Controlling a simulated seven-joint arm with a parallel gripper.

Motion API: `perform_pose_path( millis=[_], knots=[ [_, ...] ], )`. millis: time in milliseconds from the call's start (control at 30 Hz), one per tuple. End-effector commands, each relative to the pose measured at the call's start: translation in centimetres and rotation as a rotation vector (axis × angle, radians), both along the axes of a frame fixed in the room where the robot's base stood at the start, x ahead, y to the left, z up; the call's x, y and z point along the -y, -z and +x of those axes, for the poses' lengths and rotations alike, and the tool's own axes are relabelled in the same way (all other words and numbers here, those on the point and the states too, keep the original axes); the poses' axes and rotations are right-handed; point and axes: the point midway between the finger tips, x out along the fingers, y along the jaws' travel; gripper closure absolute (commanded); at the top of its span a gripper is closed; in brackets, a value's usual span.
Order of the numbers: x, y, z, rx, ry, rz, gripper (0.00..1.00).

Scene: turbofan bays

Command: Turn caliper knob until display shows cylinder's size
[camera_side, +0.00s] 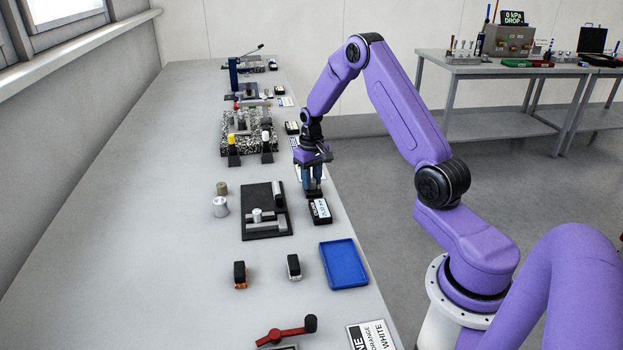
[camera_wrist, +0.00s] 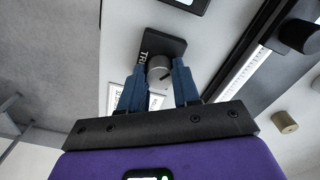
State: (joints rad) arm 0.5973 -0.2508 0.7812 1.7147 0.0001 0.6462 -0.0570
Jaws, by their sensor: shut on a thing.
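My gripper (camera_side: 313,190) points down at the bench's right edge, just behind a small black display box (camera_side: 320,211). The box's light face has writing too small to read. In the wrist view, my two blue fingers (camera_wrist: 160,82) are shut on a silver round knob (camera_wrist: 159,69), one on each side. The knob sits on a black block (camera_wrist: 172,45) with partly hidden white lettering. The caliper fixture (camera_side: 258,195) is a dark plate with grey bars, left of my gripper. A small silver cylinder (camera_side: 257,215) stands on it.
A larger silver cylinder (camera_side: 220,207) and a brass one (camera_side: 222,188) stand left of the fixture. A blue tray (camera_side: 344,264), two small black-topped blocks and a red-handled tool (camera_side: 287,330) lie nearer. Other fixtures stand farther back. The bench's left side is clear.

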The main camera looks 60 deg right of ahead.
Motion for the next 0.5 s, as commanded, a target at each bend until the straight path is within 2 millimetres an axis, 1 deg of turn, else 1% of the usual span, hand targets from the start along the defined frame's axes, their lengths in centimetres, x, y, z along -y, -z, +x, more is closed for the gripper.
perform_pose_path(
  millis=[200,500],
  knots=[
    [0.0,-0.09,0.05,0.001,-0.201,0.0,0.99],
    [-0.01,-0.1,0.07,0.002,-0.435,-0.001,0.99]
  ],
)
